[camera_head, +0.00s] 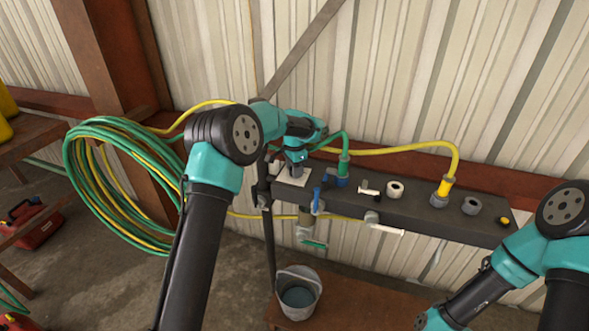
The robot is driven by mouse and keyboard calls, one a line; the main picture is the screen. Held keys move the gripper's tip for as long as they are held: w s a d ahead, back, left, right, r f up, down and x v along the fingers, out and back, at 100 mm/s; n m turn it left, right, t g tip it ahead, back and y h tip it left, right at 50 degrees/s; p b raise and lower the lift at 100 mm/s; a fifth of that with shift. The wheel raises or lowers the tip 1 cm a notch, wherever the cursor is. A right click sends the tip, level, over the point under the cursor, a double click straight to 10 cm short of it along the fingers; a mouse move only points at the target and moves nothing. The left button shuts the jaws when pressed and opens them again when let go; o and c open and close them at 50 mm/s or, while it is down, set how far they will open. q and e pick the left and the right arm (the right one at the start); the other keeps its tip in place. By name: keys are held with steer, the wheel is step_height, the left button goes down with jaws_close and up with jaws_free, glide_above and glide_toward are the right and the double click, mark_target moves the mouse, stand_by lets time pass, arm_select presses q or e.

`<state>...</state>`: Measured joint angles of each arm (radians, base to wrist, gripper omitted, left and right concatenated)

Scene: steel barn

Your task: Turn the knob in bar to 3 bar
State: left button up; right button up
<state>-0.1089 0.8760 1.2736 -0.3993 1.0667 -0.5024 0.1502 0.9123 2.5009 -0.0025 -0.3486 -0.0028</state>
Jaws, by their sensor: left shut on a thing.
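My left gripper (296,172) reaches down over a white plate (306,180) on the left end of a dark grey bar-shaped panel (425,213). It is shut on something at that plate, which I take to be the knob. The jaws and wrist hide most of the knob, and I cannot read any pressure marking or pointer. My right arm is at the lower right, and its gripper is out of the frame.
A green hose connector (343,168), a white ring fitting (395,189), a yellow hose connector (443,189) and a grey fitting (471,206) stand along the panel. A blue lever (316,198) is close to my left gripper. A bucket (298,294) stands below; coiled hoses (85,180) hang left.

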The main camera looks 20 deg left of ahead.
arm_select(q)
steer(key=o, duration=0.9)
steer(key=shift+r, duration=0.15)
step_height(320, 180, up, 17)
steer(key=shift+r, duration=0.1)
stand_by(0.5)
